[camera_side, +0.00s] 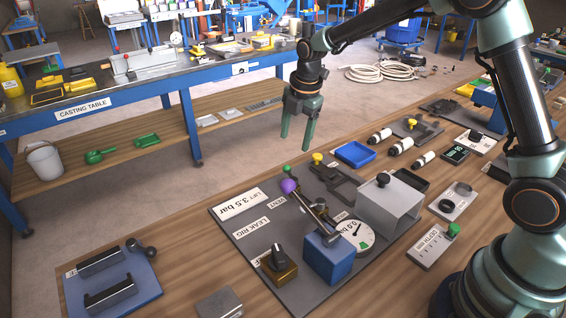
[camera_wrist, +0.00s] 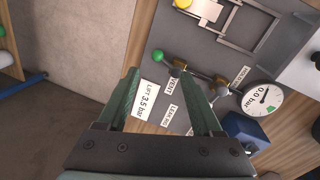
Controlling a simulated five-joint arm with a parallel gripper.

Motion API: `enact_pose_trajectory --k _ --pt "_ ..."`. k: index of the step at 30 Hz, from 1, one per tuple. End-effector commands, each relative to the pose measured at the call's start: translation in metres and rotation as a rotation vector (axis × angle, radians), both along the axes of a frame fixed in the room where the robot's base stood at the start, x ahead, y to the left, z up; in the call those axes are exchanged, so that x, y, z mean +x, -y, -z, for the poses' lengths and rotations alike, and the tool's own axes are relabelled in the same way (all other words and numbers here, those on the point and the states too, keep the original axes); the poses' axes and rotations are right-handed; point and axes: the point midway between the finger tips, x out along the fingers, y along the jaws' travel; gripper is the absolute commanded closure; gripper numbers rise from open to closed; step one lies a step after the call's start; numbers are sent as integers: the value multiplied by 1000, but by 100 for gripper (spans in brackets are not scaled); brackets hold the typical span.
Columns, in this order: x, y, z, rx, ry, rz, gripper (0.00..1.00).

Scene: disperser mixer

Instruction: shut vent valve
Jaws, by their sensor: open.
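The vent valve shows in the wrist view as a green ball knob (camera_wrist: 157,56) on a short lever running to a brass body beside the VENT label (camera_wrist: 171,86). In the side view the green knob (camera_side: 286,170) shows just behind a purple ball (camera_side: 289,186), which tips a lever rising from a blue block (camera_side: 328,258); the valve body is mostly hidden there. My gripper (camera_side: 295,143) is open and empty, pointing down above the far side of the leak rig board (camera_side: 230,222). In the wrist view the knob lies near the gap between my fingertips (camera_wrist: 158,72), apart from them.
A round gauge (camera_side: 353,236) marked 0.0 bar sits on the board. A grey box (camera_side: 388,203) with a black knob stands to its right. A yellow knob (camera_side: 317,158) and a dark frame are behind.

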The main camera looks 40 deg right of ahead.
Motion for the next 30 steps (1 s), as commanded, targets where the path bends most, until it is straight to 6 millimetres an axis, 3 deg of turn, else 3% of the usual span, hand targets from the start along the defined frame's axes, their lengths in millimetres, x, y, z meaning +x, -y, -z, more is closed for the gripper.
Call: enact_pose_trajectory --k 6,13,18,28,29,30 --pt "7 -2 44 1 -5 1 33" --pt "14 -4 79 2 -2 2 33" --pt "17 -5 92 2 -1 2 33" --pt "18 -5 95 2 1 2 33" --pt "18 -5 95 2 1 2 41" --pt "18 -5 95 2 1 2 56"
